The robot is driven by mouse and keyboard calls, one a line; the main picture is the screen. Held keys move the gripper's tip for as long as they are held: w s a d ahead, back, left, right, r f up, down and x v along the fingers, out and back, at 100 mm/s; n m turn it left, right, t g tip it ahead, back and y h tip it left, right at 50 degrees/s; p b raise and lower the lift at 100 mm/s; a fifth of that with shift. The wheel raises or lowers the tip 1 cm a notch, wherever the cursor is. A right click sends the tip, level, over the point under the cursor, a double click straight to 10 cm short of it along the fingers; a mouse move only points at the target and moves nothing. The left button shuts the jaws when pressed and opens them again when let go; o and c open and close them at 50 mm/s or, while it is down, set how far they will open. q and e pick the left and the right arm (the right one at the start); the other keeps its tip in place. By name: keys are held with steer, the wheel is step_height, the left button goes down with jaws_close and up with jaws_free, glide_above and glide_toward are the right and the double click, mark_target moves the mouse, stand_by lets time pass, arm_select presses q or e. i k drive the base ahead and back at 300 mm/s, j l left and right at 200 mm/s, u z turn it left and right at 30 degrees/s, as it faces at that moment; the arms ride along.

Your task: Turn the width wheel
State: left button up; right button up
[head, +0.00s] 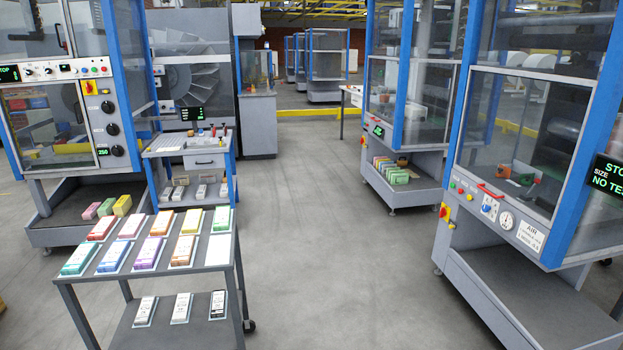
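Neither of my grippers shows in the head view. Several black round knobs are set one above another on the grey side panel of the blue-framed machine (122,60) at the left. A small green display reading about 250 (102,152) is beside the lower knob. I cannot tell which, if any, is the width wheel; their labels are too small to read. A red and yellow switch (89,87) is above them.
A grey cart (243,285) with coloured packs stands at the front left, before the left machine. A small tool bench (165,152) stands beside that machine. Another blue-framed machine (577,140) with a red handle (490,190) is at the right. The middle floor (320,230) is clear.

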mark_target(117, 151)
steer(key=i+z, duration=0.45)
steer(key=i, duration=1.85)
steer(key=i+j+u, duration=0.35)
steer(key=i, duration=0.4)
steer(key=i+l+u, duration=0.1)
steer(key=i+u, duration=0.25)
steer(key=i, duration=0.4)
steer(key=i+l+u, duration=0.2)
steer(key=i+u, duration=0.15)
steer(key=i, duration=0.4)
steer(key=i+j+u, duration=0.1)
steer(key=i+u, duration=0.35)
steer(key=i, duration=0.2)
steer(key=i+l+u, duration=0.15)
steer(key=i+u, duration=0.35)
steer(key=i, duration=0.15)
steer(key=i+j+u, duration=0.25)
steer(key=i+j, duration=0.15)
steer(key=i+j+u, duration=0.25)
steer(key=i, duration=0.25)
steer(key=i+j, duration=0.15)
steer(key=j, duration=0.25)
steer(key=i+j, duration=0.15)
steer(key=j, duration=0.2)
steer(key=i+j, duration=0.2)
steer(key=j, duration=0.2)
steer(key=i+j, duration=0.15)
steer(key=j, duration=0.2)
steer(key=i+j, duration=0.15)
steer(key=j, duration=0.25)
